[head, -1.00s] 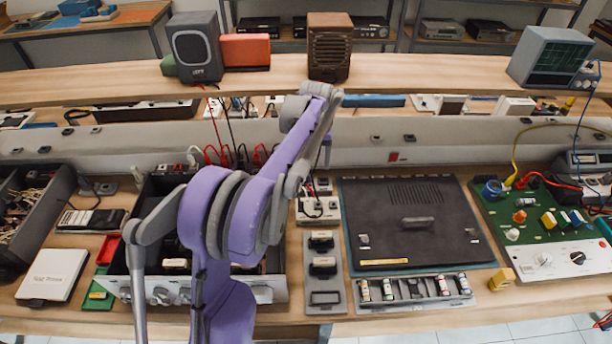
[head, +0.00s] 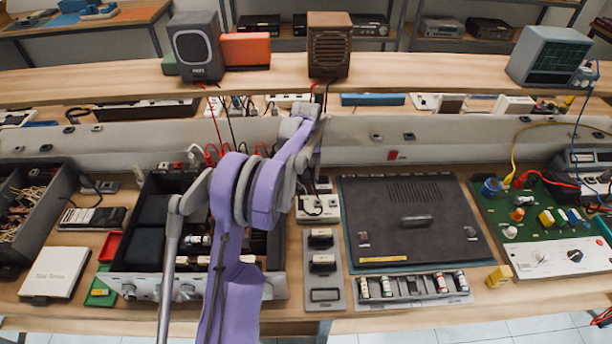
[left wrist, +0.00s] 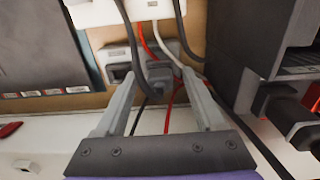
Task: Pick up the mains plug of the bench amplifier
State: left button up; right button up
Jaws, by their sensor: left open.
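The bench amplifier (head: 122,282) is an open dark chassis with a pale knobbed front, left of centre in the head view and partly behind my left arm. In the left wrist view my left gripper (left wrist: 160,76) is open, its two fingers spread over cables. A dark plug-like piece (left wrist: 158,74) shows between the fingertips, with black, red and white leads around it; I cannot tell for sure whether it is the mains plug. A grey socket block (left wrist: 117,60) sits beside the left finger. In the head view my gripper is largely hidden by its own arm.
A white socket box (head: 320,209) stands right of the amplifier. A dark flat panel (head: 410,222) and a green circuit board (head: 530,215) lie further right. A pale trunking rail (head: 440,138) and raised shelf (head: 430,75) run behind. Red and black leads hang there.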

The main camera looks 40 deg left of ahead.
pick_arm(q)
grip_shut()
jog(key=shift+r, duration=0.1)
dwell(0.3)
